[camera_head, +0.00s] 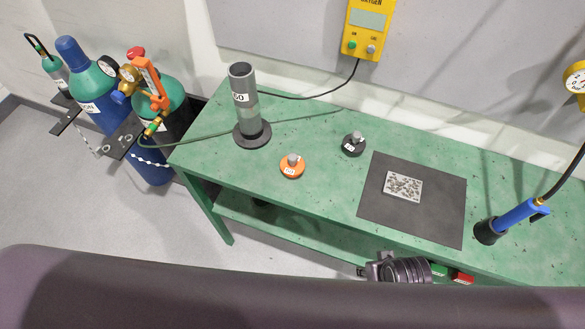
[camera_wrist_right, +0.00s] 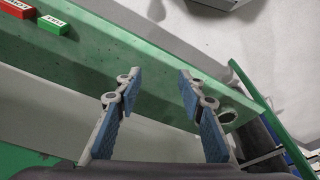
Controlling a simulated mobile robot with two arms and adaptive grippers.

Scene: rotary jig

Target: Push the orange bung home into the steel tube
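The steel tube (camera_head: 243,85) stands upright on a round dark base at the left end of the green bench. Its top end is open and it carries a white label. The orange bung (camera_head: 291,170) sits on the bench to the right of the tube and apart from it, with its grey knob up. My right gripper (camera_wrist_right: 158,80) is open and empty in the right wrist view, its blue-padded fingers apart, near neither tube nor bung. Dark parts of my arm show at the bench's front edge in the head view. My left gripper is not in view.
A black bung (camera_head: 352,148) sits right of the orange one. A dark mat (camera_head: 440,220) bears a speckled plate (camera_head: 403,186). A blue torch-like tool (camera_head: 515,217) stands at the right. Gas cylinders (camera_head: 85,80) stand left of the bench. Red (camera_wrist_right: 53,25) and green (camera_wrist_right: 48,6) labelled blocks lie near the front.

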